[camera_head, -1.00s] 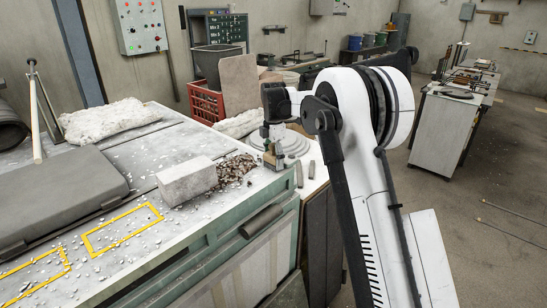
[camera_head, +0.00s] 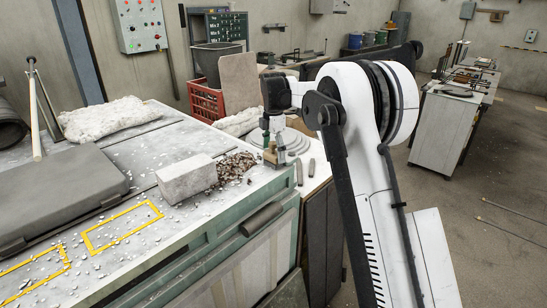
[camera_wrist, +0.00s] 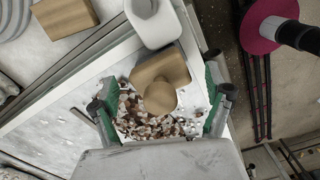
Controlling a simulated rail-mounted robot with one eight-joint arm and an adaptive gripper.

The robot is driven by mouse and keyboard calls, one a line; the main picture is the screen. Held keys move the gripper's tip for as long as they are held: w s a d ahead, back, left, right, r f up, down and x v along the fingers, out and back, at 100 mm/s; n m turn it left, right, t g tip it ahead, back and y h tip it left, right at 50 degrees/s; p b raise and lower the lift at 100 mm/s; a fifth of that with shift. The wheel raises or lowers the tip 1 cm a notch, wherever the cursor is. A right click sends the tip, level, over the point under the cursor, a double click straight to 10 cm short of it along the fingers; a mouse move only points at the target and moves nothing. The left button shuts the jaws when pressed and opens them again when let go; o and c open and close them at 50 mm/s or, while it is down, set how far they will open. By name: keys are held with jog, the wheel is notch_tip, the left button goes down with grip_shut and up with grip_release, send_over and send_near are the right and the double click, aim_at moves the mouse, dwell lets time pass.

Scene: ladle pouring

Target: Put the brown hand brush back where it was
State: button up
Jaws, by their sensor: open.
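A brown wooden piece with a rounded knob, seemingly the hand brush (camera_wrist: 162,78), is between the spread green fingers of my gripper (camera_wrist: 158,106) in the wrist view, with a visible gap on both sides. In the head view the brown piece (camera_head: 270,156) stands at the bench corner beside brown and white chips. My gripper (camera_head: 272,134) is just above it, open and pointing down. The brush's underside and bristles are hidden.
Brown and white chips (camera_head: 235,165) lie beside a pale block (camera_head: 187,179) on the bench. Another wooden block (camera_wrist: 65,14) and a white rounded object (camera_wrist: 154,20) are close by in the wrist view. A red crate (camera_head: 206,102) stands behind. Yellow outlines (camera_head: 122,228) mark the bench's front.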

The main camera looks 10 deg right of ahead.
notch_tip(320, 180, up, 10)
jog(key=shift+f+b, duration=0.25)
jog(key=shift+b, duration=0.3)
jog(key=shift+s+r, duration=0.15)
jog(key=shift+r, duration=0.2)
jog(key=s+r+m+t, duration=0.2)
jog(key=s+r+m, duration=0.25)
jog(key=s, duration=0.75)
jog(key=s+r+m+t, duration=0.25)
jog(key=s+m, duration=0.35)
jog(key=s, duration=0.5)
jog(key=s+f+m+t, duration=0.1)
jog(key=s+f+m, duration=0.4)
jog(key=s, duration=0.7)
jog(key=s+f+m+t, duration=0.1)
jog(key=s+f+m, duration=0.4)
jog(key=s, duration=0.7)
notch_tip(320, 180, down, 3)
jog(key=shift+s+r+t, duration=0.2)
jog(key=shift+s+t, duration=0.15)
jog(key=shift+f+m, duration=0.15)
jog(key=shift+m, duration=0.1)
notch_tip(320, 180, down, 10)
jog(key=b, duration=1)
jog(key=shift+f+b, duration=0.2)
jog(key=shift+b, duration=0.2)
